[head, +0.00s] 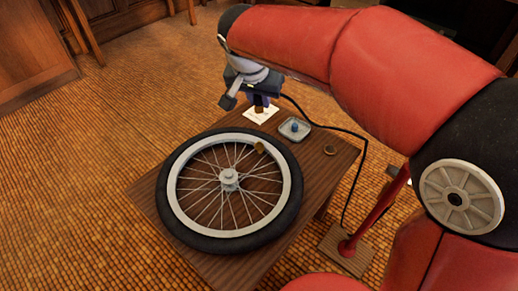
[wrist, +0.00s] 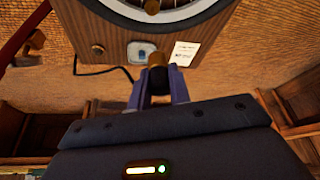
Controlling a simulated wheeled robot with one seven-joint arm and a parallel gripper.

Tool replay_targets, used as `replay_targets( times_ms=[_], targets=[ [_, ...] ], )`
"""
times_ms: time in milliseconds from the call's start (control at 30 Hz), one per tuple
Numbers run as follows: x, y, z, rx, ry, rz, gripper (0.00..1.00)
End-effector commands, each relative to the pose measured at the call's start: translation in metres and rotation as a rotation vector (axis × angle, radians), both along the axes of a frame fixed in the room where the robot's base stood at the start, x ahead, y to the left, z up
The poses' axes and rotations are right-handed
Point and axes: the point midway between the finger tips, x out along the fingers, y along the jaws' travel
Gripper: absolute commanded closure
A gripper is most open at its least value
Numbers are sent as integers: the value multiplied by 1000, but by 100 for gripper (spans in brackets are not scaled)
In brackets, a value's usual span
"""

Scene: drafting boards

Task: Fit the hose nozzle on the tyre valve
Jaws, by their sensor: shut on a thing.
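The tyre (head: 177,229) lies flat on a small wooden table, its rim and spokes facing up. A brass tyre valve (head: 259,147) stands at the rim's far right side; it also shows at the top of the wrist view (wrist: 152,6). My gripper (wrist: 160,90) is shut on the hose nozzle (wrist: 157,60), which has a brass end and a dark body. In the head view the nozzle (head: 259,101) hangs from my gripper above the table's far edge, beyond the valve and apart from it. My arm hides part of the hose there.
A small grey tray (head: 303,136) with a blue piece lies beside the tyre, near a white printed card (head: 252,119). A round brass piece (head: 330,151) lies on the table's right (head: 313,170). The black hose (head: 363,143) runs down to a red pump (head: 378,214).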

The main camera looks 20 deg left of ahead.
Motion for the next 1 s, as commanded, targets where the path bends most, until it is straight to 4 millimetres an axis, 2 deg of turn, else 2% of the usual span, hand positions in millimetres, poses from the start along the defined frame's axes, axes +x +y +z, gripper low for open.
replay_targets(
  times_ms=[33,1000],
  targets=[
    [0,0,-8,0,0,0,100],
    [0,0,-85,1,0,0,100]
  ],
)
